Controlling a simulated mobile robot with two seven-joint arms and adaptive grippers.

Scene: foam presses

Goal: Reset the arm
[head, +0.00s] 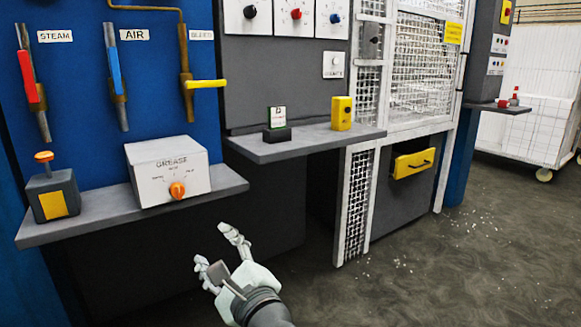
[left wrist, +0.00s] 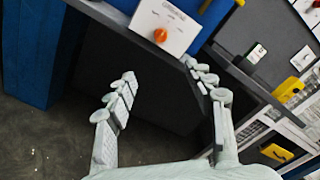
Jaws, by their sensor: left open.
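My left gripper (head: 222,252) is open and empty in the head view, low in front of the blue and grey press panel. It is below the grey shelf that carries the white grease box (head: 168,170) with its orange knob, and apart from it. In the left wrist view the two fingers of the left gripper (left wrist: 162,85) are spread wide with nothing between them. The grease box (left wrist: 165,25) shows beyond the fingertips there. My right gripper is in neither view.
A grey shelf (head: 108,213) also holds a dark box (head: 40,200) with an orange button. A second shelf (head: 270,152) holds a small card stand (head: 277,125) and a yellow box (head: 342,113). A white mesh gate (head: 420,60) stands right. The floor at right is open, with scattered white bits.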

